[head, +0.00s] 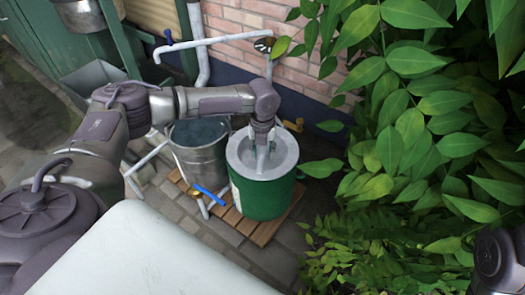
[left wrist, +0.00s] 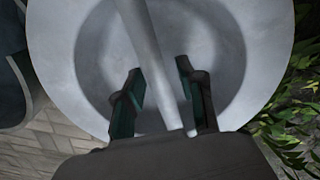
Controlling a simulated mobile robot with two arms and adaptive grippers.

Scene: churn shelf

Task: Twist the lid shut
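A green churn (head: 262,200) with a pale grey round top (head: 288,151) stands upright on a wooden slatted base. The top fills much of the left wrist view (left wrist: 60,50) as a wide pale rim around a darker recessed middle. I cannot tell whether this is the lid or the churn's mouth. My left gripper (head: 262,165) points down over the middle of it. Its two fingers (left wrist: 165,95) are apart. A pale bar (left wrist: 150,55) passes between them in the picture, with a gap to the left finger; contact is unclear. My right gripper is out of view.
A metal bucket (head: 198,145) stands close to the left of the churn. A pale pipe with a tap (head: 225,40) runs along the brick wall behind. A blue-handled valve (head: 210,195) is in front of the bucket. Leafy plants (head: 410,150) crowd the right side.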

